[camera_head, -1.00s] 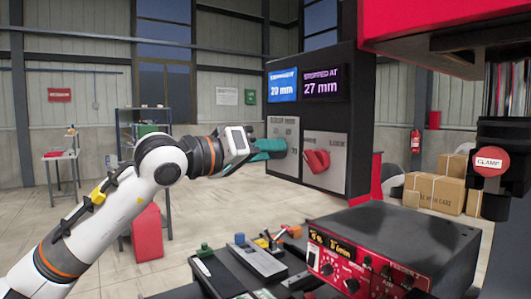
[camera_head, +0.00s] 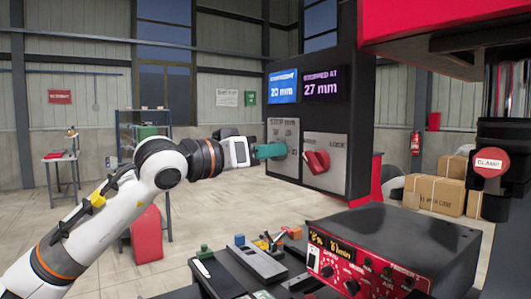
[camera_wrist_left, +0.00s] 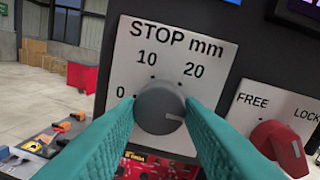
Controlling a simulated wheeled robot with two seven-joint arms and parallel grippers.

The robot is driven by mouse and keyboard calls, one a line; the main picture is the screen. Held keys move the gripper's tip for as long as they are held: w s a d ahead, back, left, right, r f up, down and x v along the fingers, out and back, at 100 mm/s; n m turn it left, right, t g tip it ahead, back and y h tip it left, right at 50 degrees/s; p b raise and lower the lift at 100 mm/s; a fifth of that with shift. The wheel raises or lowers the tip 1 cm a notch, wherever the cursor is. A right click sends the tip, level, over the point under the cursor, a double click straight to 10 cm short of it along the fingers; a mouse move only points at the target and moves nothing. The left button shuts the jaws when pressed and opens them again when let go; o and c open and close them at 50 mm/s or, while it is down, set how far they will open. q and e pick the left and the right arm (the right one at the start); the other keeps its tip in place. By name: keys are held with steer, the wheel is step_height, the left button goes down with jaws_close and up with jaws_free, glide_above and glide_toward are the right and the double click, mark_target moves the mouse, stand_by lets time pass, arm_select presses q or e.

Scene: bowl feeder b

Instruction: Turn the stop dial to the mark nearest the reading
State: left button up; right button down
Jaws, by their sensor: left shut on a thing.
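The stop dial (camera_wrist_left: 160,107) is a round grey knob on a pale plate marked "STOP mm" (camera_wrist_left: 176,40). 0, 10 and 20 are readable. Its light pointer line faces right and slightly down, towards the right finger; any mark there is hidden. My left gripper (camera_wrist_left: 160,120) is shut on the dial, a teal finger at each side. In the head view, my left gripper (camera_head: 272,151) reaches the plate (camera_head: 284,128) from the left. The purple screen (camera_head: 323,86) reads "STOPPED AT 27 mm"; the blue screen (camera_head: 283,87) reads 20 mm. My right gripper is not in view.
A red lever (camera_wrist_left: 283,146) on a FREE/LOCK plate sits close to the dial's right; it also shows in the head view (camera_head: 316,161). A red-fronted control box (camera_head: 345,262) stands below. A red CLAMP button (camera_head: 488,163) is at the right.

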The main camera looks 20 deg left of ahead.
arm_select(q)
steer(key=o, duration=1)
steer(key=shift+a, duration=0.1)
steer(key=b+v, duration=0.2)
steer(key=v, duration=1)
steer(key=shift+b, duration=0.35)
